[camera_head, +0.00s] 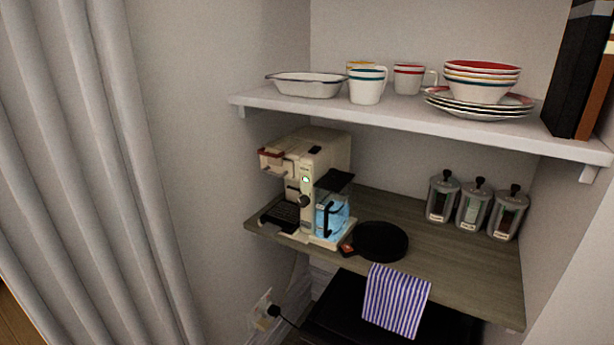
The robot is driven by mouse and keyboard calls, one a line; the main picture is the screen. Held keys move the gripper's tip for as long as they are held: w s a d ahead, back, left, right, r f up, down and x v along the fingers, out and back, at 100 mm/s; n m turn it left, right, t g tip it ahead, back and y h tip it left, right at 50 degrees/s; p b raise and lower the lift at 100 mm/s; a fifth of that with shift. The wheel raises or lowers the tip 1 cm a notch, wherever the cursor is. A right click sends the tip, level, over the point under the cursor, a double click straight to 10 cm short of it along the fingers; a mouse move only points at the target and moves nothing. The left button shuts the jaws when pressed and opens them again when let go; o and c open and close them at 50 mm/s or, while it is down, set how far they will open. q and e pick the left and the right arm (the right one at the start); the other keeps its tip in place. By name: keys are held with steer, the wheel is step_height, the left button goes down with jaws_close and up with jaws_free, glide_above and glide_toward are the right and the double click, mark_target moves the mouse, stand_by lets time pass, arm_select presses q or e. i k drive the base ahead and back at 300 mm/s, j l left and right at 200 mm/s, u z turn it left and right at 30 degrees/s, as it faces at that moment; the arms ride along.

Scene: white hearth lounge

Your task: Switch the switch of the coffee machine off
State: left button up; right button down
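The cream coffee machine (308,165) stands at the left end of the wooden shelf, below the white shelf. A small light spot (305,180) shows on its front panel, with a dark round knob (303,201) below it. A clear container with blue-tinted contents (331,216) sits at its right side. I cannot tell which part is the switch or how it is set. Neither of my grippers is in view.
A black pan (381,241) lies just right of the machine. Several lidded jars (474,205) stand at the back right. Cups, bowls and plates crowd the white shelf (400,116) above. A striped towel (396,300) hangs below the wooden shelf (440,262). A curtain (90,170) hangs at left.

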mark_target(315, 150)
steer(key=i+j+u, duration=0.1)
steer(key=j+u, duration=0.25)
steer(key=i+j+u, duration=0.15)
steer(key=u, duration=0.2)
steer(key=i+j+u, duration=0.2)
steer(key=j+u, duration=0.15)
